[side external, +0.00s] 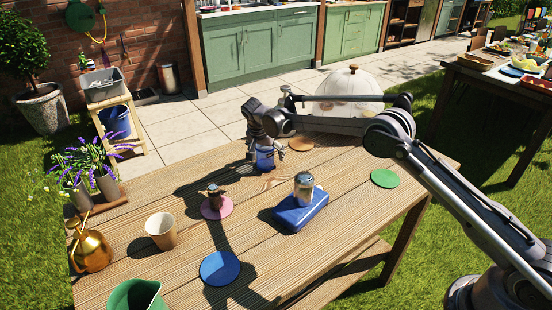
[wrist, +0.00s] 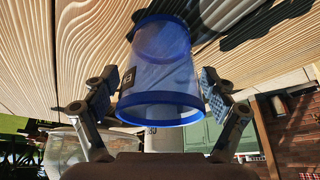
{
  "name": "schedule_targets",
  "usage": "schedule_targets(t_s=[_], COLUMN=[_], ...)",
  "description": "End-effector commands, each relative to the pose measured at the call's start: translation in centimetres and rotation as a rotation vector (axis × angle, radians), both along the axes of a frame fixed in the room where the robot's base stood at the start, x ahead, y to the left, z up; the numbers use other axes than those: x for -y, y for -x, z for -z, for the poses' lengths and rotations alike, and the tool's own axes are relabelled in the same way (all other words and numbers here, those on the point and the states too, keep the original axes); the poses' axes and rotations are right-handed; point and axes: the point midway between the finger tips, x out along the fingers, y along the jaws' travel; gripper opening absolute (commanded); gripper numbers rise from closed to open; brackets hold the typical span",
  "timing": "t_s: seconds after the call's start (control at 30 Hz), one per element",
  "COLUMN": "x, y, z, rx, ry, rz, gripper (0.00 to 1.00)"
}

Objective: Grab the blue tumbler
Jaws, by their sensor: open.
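The blue tumbler (side external: 265,161) stands on the wooden table near its far edge, partly hidden by my gripper (side external: 264,143). In the wrist view, the translucent blue tumbler (wrist: 160,75) fills the space between the two fingers, its rim toward the camera and a dark printed mark on its side. My gripper (wrist: 162,88) is open, with one padded finger on each side of the tumbler.
A glass dome (side external: 350,95) stands behind the gripper. A glass-bodied shaker (side external: 304,186) sits on a blue block (side external: 300,211). A small brown-topped bottle (side external: 214,196) stands on a pink coaster (side external: 217,210). A tan cup (side external: 161,231) and a blue coaster (side external: 220,268) are nearer.

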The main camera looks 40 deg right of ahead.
Motion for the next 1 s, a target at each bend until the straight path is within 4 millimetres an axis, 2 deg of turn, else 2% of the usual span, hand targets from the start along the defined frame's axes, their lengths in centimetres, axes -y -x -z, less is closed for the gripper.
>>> schedule_targets(t_s=[0.13, 0.17, 0.3, 0.37, 0.77, 1.0], x=[0.0, 0.0, 0.0, 0.0, 0.0, 0.0], y=[0.0, 0.0, 0.0, 0.0, 0.0, 0.0], z=[0.0, 0.0, 0.0, 0.0, -0.2, -2.2], rx=[0.000, 0.000, 0.000, 0.000, 0.000, 0.000], ry=[0.000, 0.000, 0.000, 0.000, 0.000, 0.000], rz=[0.000, 0.000, 0.000, 0.000, 0.000, 0.000], gripper=[0.85, 0.82, 0.42, 0.25, 0.24, 0.24])
